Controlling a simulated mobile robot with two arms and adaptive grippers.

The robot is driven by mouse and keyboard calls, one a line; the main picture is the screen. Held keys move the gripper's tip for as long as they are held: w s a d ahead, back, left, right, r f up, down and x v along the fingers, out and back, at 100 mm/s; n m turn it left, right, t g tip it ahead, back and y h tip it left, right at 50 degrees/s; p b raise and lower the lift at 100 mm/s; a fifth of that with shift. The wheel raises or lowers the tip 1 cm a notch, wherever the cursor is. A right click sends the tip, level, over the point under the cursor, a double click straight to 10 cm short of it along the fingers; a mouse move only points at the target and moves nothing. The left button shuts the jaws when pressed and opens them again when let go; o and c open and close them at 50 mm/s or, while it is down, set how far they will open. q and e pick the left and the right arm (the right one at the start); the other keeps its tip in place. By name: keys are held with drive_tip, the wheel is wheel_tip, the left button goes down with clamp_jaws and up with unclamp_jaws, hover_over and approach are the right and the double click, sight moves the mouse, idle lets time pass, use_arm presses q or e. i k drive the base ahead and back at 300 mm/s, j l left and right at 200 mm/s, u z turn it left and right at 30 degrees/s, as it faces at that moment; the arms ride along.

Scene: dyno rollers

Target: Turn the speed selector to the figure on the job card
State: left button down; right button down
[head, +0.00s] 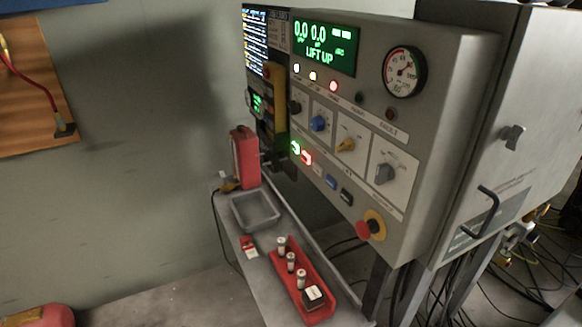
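The green display (318,45) reads "0.0 0.0" and "LIFT UP". I cannot identify a job card; a dark screen with lines of small text (256,42) at the panel's left end is unreadable. Neither of my grippers is in view.
A red emergency-stop button (370,227) sticks out low on the panel. Below, a narrow shelf (262,272) holds a grey tray (255,223), a red box (246,158) and a red holder (285,272) with small cylinders. Cables hang beneath the cabinet on the right.

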sight(296, 108)
drive_tip(key=j+z, duration=0.2)
drive_tip(key=j, duration=0.4)
drive_tip(key=j+z, duration=0.2)
drive_tip(key=j, duration=0.35)
drive_tip(key=k+j+z, duration=0.1)
drive_tip(key=j+z, duration=0.15)
drive_tip(key=j, duration=0.35)
